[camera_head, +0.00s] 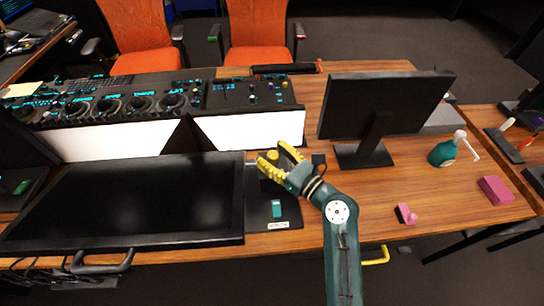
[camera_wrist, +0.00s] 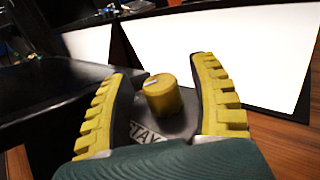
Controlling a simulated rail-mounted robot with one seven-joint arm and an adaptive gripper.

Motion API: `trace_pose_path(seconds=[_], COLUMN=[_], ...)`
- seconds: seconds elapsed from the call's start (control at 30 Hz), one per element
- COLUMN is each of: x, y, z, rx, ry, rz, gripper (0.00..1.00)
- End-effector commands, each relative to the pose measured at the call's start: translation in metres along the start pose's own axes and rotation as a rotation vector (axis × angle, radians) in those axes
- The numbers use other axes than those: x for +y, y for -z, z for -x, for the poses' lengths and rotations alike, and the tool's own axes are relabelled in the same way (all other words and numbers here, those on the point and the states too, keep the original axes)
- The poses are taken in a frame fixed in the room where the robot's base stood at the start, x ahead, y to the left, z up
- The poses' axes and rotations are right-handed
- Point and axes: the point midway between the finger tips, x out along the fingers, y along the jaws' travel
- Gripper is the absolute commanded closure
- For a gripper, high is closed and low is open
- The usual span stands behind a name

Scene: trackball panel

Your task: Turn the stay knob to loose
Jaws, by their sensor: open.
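The stay knob (camera_wrist: 162,95) is a yellow cylinder with a pale mark on its top. It stands on a dark panel with the letters "STAY" (camera_wrist: 146,133) partly visible in front of it. In the head view the knob (camera_head: 272,155) shows between the gripper's fingers. My gripper (camera_wrist: 163,82) has yellow ribbed fingers and is open, one finger on each side of the knob. In the wrist view there is a gap on the left of the knob and a smaller one on the right. The "loose" marking cannot be made out.
A large black screen (camera_head: 130,205) lies left of the panel (camera_head: 288,212), which carries a teal part (camera_head: 277,208). A monitor (camera_head: 380,105) stands to the right. A white-fronted console (camera_head: 250,130) rises behind.

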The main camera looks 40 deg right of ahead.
Motion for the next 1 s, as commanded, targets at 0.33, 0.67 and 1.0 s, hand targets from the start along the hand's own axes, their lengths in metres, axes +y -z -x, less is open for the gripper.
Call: trace_pose_path(seconds=[0.33, 0.67, 1.0], x=[-0.0002, -0.0002, -0.0011], y=[-0.0005, -0.0005, -0.0009], z=[-0.0016, -0.0014, -0.0011], rx=[0.000, 0.000, 0.000], ry=[0.000, 0.000, -0.039], rz=[0.000, 0.000, -0.001], gripper=[0.54, 1.00, 1.00])
